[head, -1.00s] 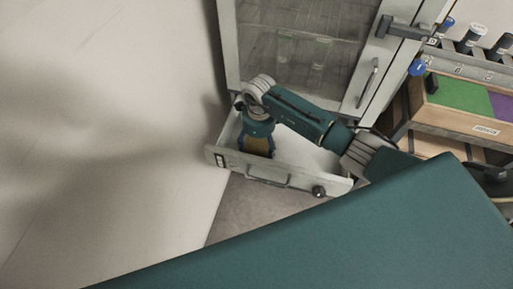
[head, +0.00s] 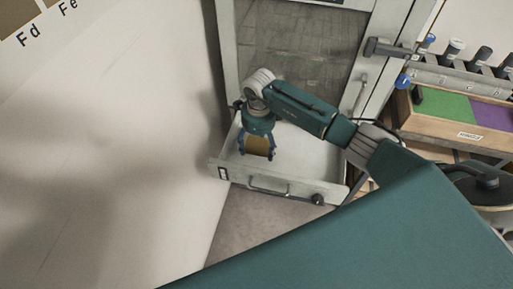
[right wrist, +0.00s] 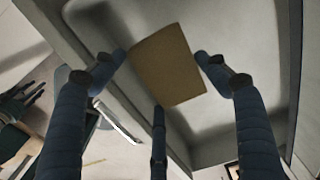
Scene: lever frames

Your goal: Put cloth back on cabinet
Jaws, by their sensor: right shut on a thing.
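A brown, flat cloth (head: 258,145) is between the fingers of my right gripper (head: 257,155), which points down into the open drawer. In the right wrist view the cloth (right wrist: 167,65) spans between the blue fingertips of the right gripper (right wrist: 165,70), with the pale drawer floor behind it. The gripper is shut on the cloth. The cabinet (head: 228,60) has a glass door above the open drawer (head: 310,158). I cannot tell whether the cloth touches the drawer floor. My left gripper is not seen in the head view.
The drawer front has a handle (head: 268,190) and a dark round knob (head: 318,199). To the right stands a rack with a green panel (head: 447,104), a purple panel (head: 493,118) and several dark-capped bottles. A large pale surface (head: 100,150) fills the left.

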